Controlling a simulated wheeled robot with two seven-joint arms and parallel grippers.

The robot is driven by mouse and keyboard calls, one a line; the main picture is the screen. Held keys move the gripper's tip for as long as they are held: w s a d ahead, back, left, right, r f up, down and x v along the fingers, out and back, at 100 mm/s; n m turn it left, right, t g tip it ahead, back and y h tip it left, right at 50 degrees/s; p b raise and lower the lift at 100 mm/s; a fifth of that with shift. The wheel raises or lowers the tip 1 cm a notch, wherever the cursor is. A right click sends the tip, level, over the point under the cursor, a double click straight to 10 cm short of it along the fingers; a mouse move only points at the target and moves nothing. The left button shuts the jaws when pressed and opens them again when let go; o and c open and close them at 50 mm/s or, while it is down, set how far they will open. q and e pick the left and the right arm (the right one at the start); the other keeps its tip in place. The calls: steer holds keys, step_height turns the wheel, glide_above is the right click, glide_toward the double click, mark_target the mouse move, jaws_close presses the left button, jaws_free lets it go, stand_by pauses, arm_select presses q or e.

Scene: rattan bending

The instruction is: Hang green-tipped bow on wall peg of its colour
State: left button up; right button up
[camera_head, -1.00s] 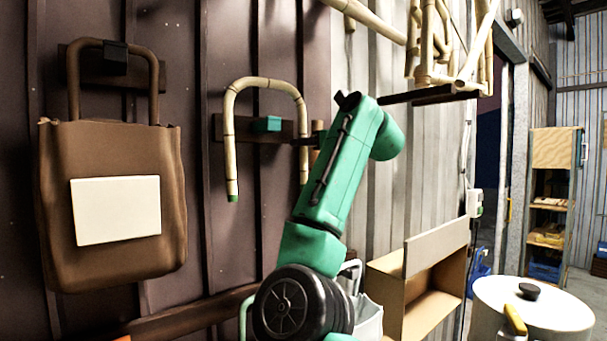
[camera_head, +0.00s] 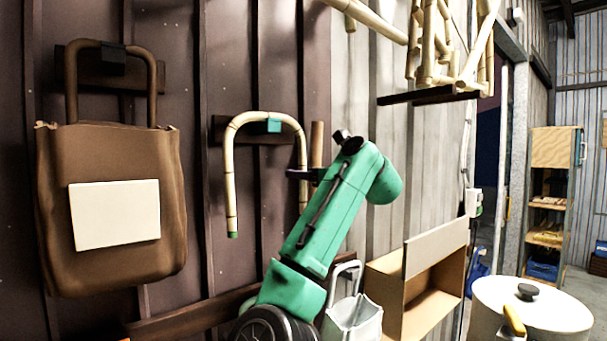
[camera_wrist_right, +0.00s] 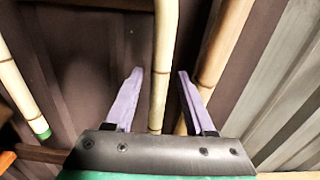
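The bow (camera_head: 229,185) is an upside-down U of pale cane with a green tip on its left end. Its crown lies right over the teal wall peg (camera_head: 273,126) and seems to rest on it. My right gripper (camera_head: 301,174) is at the bow's right leg. In the right wrist view its two fingers (camera_wrist_right: 161,78) stand on either side of that leg (camera_wrist_right: 165,50), with a gap showing at the left finger, so it looks open. The green tip (camera_wrist_right: 42,134) also shows there. The right leg's lower end is hidden behind my arm in the head view. My left gripper is out of view.
A brown bag (camera_head: 110,270) hangs on a dark peg at the left. A brown cane (camera_head: 317,143) stands just right of the bow, close to my gripper. A shelf with cane pieces (camera_head: 430,95) juts out at upper right. An open carton (camera_head: 425,290) and white drum (camera_head: 540,310) are lower right.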

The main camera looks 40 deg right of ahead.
steer(key=s+a+b, duration=0.2)
steer(key=s+b, duration=0.7)
steer(key=s, duration=0.5)
steer(key=shift+s+f, duration=0.15)
steer(key=shift+s, duration=0.15)
steer(key=shift+w+a, duration=0.1)
steer(key=shift+w, duration=0.05)
steer(key=shift+f, duration=0.1)
